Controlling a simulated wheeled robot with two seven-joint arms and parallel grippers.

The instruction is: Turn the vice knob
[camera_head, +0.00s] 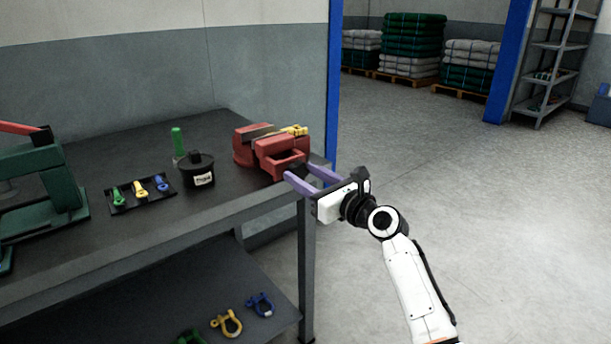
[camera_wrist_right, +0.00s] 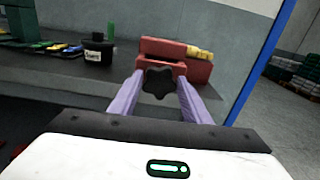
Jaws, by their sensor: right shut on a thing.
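The red vice (camera_head: 259,147) stands on the dark workbench near its right end, with a yellow piece (camera_head: 294,130) at its jaws. It also shows in the right wrist view (camera_wrist_right: 165,47). The black star-shaped vice knob (camera_wrist_right: 159,83) faces my right gripper. My right gripper (camera_head: 306,176) reaches in from the right at the bench's edge. In the right wrist view its two purple fingers (camera_wrist_right: 158,90) lie on either side of the knob and are shut on it. In the head view the knob is mostly hidden by the fingers. My left gripper is out of view.
A black pot (camera_head: 198,170), a green bottle (camera_head: 177,142) and a tray (camera_head: 142,205) with several coloured shackles stand left of the vice. A green press (camera_head: 40,180) is at far left. Shackles lie on the lower shelf (camera_head: 150,320). Floor on the right is clear.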

